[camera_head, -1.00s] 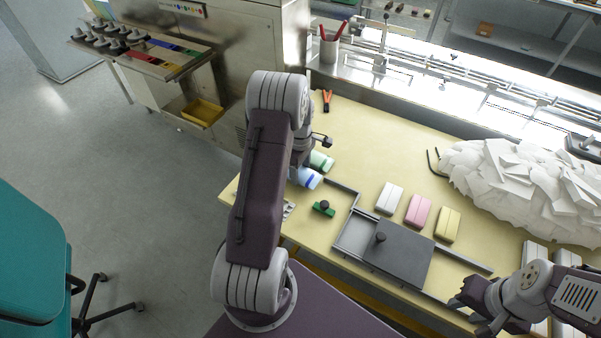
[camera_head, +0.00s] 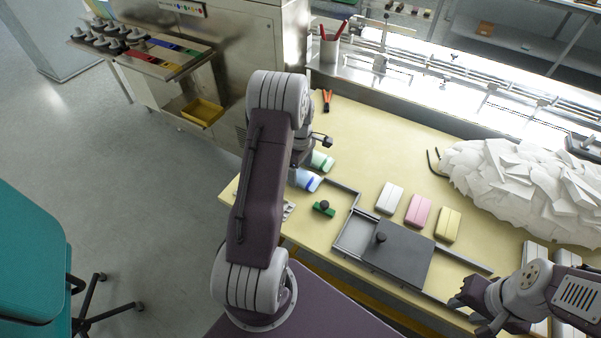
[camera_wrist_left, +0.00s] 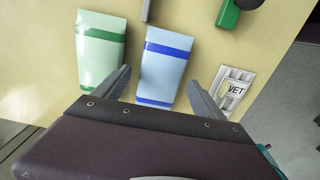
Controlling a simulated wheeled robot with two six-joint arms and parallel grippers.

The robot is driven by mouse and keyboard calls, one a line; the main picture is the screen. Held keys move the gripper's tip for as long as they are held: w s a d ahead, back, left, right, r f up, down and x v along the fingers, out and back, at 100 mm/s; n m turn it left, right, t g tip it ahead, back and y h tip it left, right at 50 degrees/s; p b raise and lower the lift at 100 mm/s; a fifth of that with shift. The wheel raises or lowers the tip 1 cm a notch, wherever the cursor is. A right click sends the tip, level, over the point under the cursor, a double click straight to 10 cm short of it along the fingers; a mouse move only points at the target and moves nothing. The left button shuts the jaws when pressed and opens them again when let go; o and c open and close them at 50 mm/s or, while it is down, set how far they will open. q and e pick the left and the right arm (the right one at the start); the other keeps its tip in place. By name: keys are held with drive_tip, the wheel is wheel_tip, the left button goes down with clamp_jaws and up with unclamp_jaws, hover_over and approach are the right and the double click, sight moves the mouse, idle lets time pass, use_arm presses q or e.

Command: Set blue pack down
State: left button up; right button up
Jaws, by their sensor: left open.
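The blue pack (camera_wrist_left: 166,62), pale with blue bands, lies on the yellow table between the parted fingers of my left gripper (camera_wrist_left: 160,78). Gaps show between the pack and both fingers in the left wrist view. In the head view the blue pack (camera_head: 307,181) is partly hidden by my left arm, which also hides most of that gripper. A green-banded pack (camera_wrist_left: 101,48) lies just left of it in the wrist view, and also shows in the head view (camera_head: 322,161). My right gripper (camera_head: 474,309) is at the lower right, away from the packs; its jaw state is unclear.
A white label plate (camera_wrist_left: 235,90) marked "VET" and a green block with a dark knob (camera_head: 323,208) lie near the blue pack. A grey sliding plate (camera_head: 405,257) sits in front.

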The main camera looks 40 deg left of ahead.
sight(301, 175)
use_arm(q)
wheel_tip(301, 175, up, 11)
drive_tip(key=s+d+f+m+t, duration=0.1)
drive_tip(key=s+d+f+m, duration=0.1)
drive_tip(key=s+d+m, duration=1.3)
drive_tip(key=d+m, duration=0.4)
